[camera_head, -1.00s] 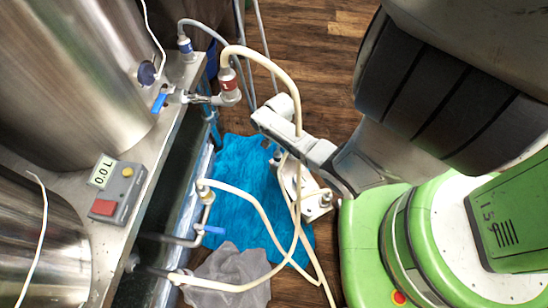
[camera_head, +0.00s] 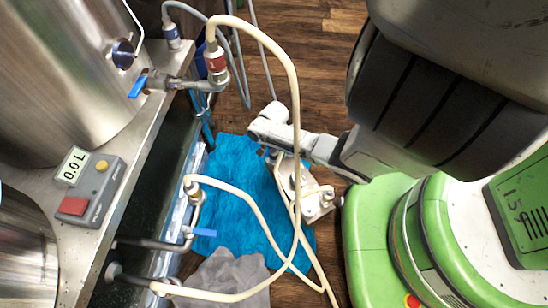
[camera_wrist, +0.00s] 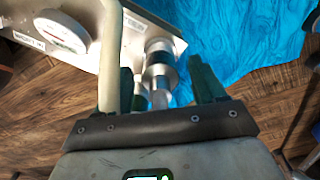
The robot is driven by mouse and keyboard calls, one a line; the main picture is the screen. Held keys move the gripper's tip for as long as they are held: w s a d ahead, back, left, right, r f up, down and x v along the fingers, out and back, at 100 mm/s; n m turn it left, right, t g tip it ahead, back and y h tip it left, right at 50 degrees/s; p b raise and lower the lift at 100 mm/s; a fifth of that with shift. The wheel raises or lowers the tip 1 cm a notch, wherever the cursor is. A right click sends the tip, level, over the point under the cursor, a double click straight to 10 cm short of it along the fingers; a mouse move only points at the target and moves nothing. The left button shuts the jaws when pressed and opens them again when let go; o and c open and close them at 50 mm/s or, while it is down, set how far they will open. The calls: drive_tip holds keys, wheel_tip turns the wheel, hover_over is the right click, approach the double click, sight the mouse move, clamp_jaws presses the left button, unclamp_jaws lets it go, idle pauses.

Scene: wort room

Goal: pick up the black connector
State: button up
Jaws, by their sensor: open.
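In the wrist view, a metal fitting with a dark band (camera_wrist: 158,57) stands on a pale pump body, beside a cream hose. It looks like the black connector, though the band's exact colour is hard to tell. My gripper (camera_wrist: 167,78) is open, with its two dark green fingers apart. The fitting shows between and beyond the fingertips; I cannot tell whether they touch it.
A cream hose (camera_head: 294,100) loops close past my arm. The steel bench (camera_head: 95,225) carries kettles, valves and a box reading 0.0 L (camera_head: 90,188). A blue cloth (camera_head: 235,190) and a grey cloth (camera_head: 228,277) lie on the wooden floor (camera_head: 310,45), which is clear towards the back.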

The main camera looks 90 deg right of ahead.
drive_tip(key=shift+f, duration=0.15)
drive_tip(key=c, duration=1.2)
